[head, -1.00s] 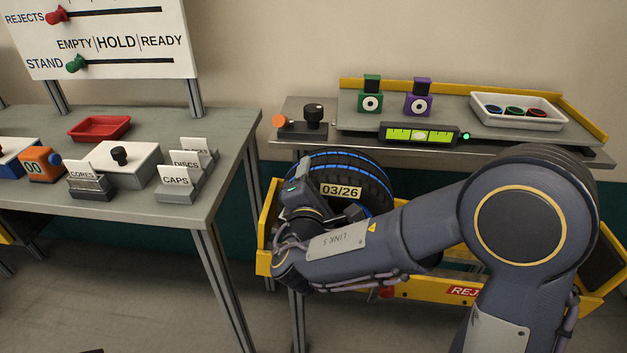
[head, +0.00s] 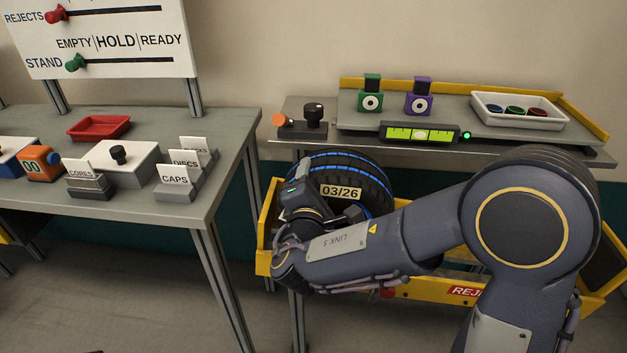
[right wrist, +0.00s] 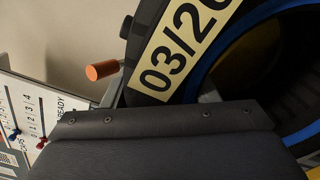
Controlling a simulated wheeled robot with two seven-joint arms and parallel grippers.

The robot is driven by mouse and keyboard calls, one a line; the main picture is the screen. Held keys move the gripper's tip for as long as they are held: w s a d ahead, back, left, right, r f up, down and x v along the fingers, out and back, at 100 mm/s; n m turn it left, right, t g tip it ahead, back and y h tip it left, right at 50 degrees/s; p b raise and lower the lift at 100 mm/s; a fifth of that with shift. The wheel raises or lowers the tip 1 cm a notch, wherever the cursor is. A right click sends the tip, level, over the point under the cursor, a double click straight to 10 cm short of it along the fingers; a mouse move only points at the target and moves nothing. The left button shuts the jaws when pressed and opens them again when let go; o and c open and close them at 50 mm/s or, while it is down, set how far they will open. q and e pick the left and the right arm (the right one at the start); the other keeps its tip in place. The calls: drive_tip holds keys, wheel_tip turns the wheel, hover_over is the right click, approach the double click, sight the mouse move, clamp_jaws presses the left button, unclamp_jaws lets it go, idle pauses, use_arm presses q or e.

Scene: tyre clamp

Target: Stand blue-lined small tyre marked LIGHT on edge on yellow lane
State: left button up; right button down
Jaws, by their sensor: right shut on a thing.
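A black tyre (head: 355,176) with blue lines and a tag reading 03/26 stands upright in the yellow-sided tray below the right bench. No LIGHT mark shows on it. My right gripper (head: 318,214) is at the tyre's near left side and is shut on it; its fingertips are mostly hidden by the hand. In the right wrist view the tyre (right wrist: 230,50) fills the upper right, with its tag and blue inner edge close to the hand. The yellow tray wall (head: 265,235) shows left of the hand. My left gripper is out of view.
The right bench holds a knob box (head: 303,125), a level display (head: 419,133), green (head: 370,100) and purple (head: 419,102) blocks and a white tray (head: 480,112). A left bench (head: 225,150) stands across a gap. An orange-tipped rod (right wrist: 102,70) is near the hand.

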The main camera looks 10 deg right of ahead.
idle(0.5)
drive_tip(key=c, duration=0.7)
unclamp_jaws()
drive_tip(key=shift+o, duration=1.2)
drive_tip(key=shift+f, duration=0.3)
drive_tip(key=shift+r, duration=0.1)
drive_tip(key=o, duration=0.5)
drive_tip(key=shift+c, duration=0.2)
drive_tip(key=shift+s+a+b, duration=0.15)
drive_tip(key=shift+s+b, duration=0.3)
drive_tip(key=shift+b, duration=0.05)
